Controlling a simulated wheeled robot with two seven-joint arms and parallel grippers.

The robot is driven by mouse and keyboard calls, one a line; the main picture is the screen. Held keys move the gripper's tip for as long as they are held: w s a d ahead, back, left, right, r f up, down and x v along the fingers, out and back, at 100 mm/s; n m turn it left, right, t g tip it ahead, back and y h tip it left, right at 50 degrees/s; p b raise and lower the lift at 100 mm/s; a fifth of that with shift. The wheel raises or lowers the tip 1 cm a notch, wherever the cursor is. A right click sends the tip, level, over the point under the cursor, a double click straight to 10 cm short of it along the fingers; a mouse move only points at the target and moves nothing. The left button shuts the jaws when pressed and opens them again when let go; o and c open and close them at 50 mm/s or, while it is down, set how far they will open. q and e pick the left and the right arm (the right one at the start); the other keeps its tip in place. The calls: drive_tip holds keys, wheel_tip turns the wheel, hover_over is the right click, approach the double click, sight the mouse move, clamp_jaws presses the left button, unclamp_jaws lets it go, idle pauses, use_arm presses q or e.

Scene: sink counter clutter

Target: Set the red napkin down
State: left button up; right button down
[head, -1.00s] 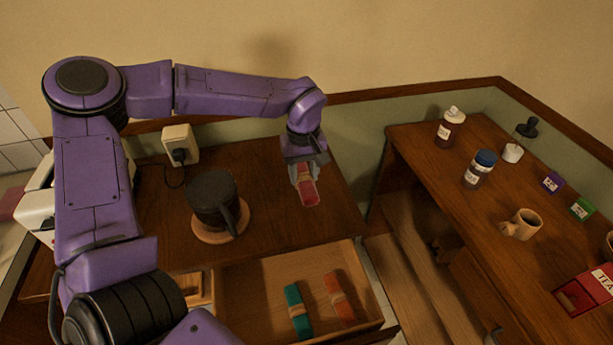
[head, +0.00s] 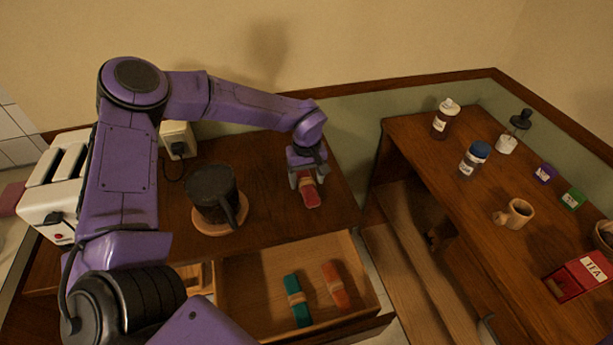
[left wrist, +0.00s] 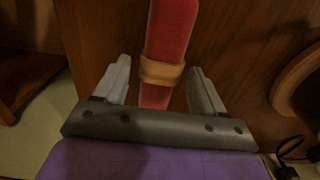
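The red napkin (head: 310,196), rolled with a tan band, lies on the dark wooden counter (head: 265,165) near its right side. My left gripper (head: 308,181) is right over it with the fingers spread. In the left wrist view the napkin (left wrist: 170,35) runs between the two fingers (left wrist: 162,88), with a gap on each side of it. The napkin's near end is hidden by the gripper body. My right gripper is not in view.
A dark pitcher (head: 211,187) stands on a round wooden coaster (head: 222,229) left of the napkin. Below, an open drawer (head: 255,280) holds a teal napkin (head: 297,300) and an orange napkin (head: 336,287). A toaster (head: 52,192) is at left. A side table (head: 445,175) holds bottles and a mug.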

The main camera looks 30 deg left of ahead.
sight(307, 180)
use_arm(q)
drive_tip(key=shift+w, duration=0.1)
wheel_tip(307, 180, up, 12)
drive_tip(key=b, duration=0.1)
drive_tip(key=shift+r+b, duration=0.2)
drive_tip(key=shift+b, duration=0.1)
